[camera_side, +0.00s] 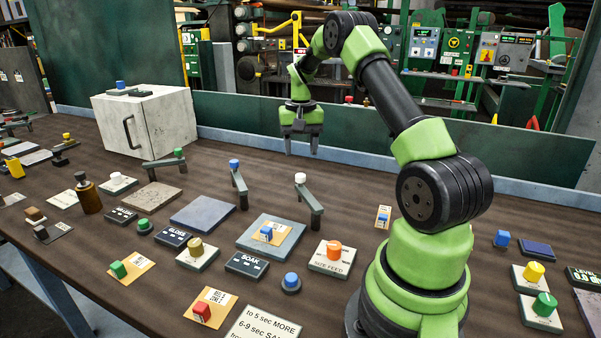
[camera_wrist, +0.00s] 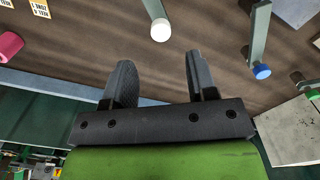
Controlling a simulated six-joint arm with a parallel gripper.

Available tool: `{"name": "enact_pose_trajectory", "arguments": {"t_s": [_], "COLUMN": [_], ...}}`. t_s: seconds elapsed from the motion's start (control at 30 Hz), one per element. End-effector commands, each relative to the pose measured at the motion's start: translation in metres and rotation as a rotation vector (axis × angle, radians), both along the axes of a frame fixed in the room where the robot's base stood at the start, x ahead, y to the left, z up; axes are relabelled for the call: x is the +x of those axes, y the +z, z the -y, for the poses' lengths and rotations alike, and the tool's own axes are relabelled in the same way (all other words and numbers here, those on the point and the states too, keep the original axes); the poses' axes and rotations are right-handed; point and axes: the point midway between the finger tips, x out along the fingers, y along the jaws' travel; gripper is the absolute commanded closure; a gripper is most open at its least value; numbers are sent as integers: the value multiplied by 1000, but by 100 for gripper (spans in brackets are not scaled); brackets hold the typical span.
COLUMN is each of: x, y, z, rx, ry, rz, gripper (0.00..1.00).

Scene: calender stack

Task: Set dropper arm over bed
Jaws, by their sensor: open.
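My gripper (camera_side: 301,150) is open and empty, pointing down above the back of the bench. Three swing arms on posts stand in front of it: one with a white knob (camera_side: 300,178), one with a blue knob (camera_side: 235,165) and one with a green knob (camera_side: 180,153). The pictures do not label which is the dropper arm. Flat plates lie near them: a blue plate (camera_side: 252,247), a grey-blue plate (camera_side: 203,213) and a brown plate (camera_side: 150,197). In the wrist view the white knob (camera_wrist: 160,29) shows beyond my open fingers (camera_wrist: 158,65), apart from them; the blue knob (camera_wrist: 262,71) is to the right.
A white box with a handle (camera_side: 150,125) stands at back left. Buttons and knobs crowd the front, including an orange SIZE FEED knob (camera_side: 334,250) and a BOAK label block (camera_side: 247,265). A low green wall (camera_side: 400,144) runs behind the bench.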

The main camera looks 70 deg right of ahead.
Motion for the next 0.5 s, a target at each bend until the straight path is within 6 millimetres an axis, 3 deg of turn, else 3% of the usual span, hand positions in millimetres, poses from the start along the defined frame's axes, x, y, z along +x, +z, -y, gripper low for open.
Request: {"name": "enact_pose_trajectory", "arguments": {"t_s": [0.2, 0.5], "x": [0, 0], "y": [-43, -68], "z": [-1, -1], "rx": [4, -1], "ry": [1, 1], "rz": [-4, 1], "gripper": [48, 48]}}
